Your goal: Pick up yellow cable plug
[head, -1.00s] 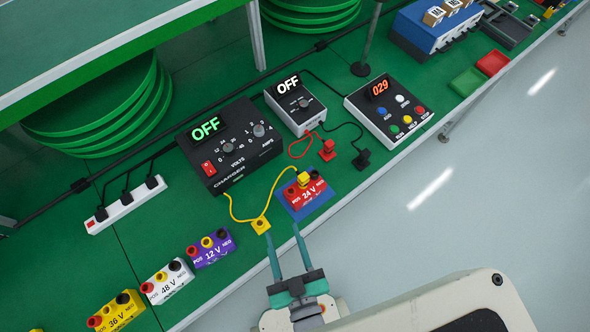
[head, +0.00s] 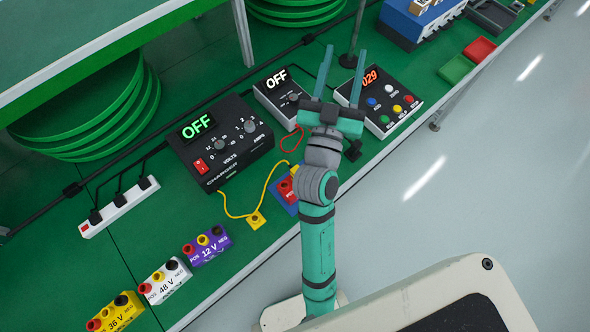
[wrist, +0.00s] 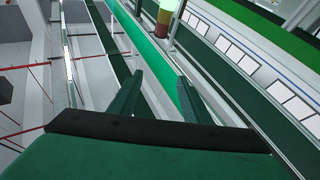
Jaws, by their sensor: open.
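A yellow cable plug (head: 256,219) lies on the green bench below the charger (head: 220,140). A second yellow piece (head: 294,170) shows at that block, partly hidden behind my arm. My gripper (head: 342,62) is open and empty, above the far side of the bench near the "029" button box (head: 385,105), well away from the plug. In the wrist view, the two fingers (wrist: 158,85) stand apart with nothing between them; no plug shows there.
Purple 12 V (head: 208,247), white 48 V (head: 165,281) and yellow 36 V (head: 117,313) blocks line the front left. A white power strip (head: 120,207) lies behind them. A smaller "OFF" box (head: 288,97) stands beside the charger. Bare bench surrounds the plug.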

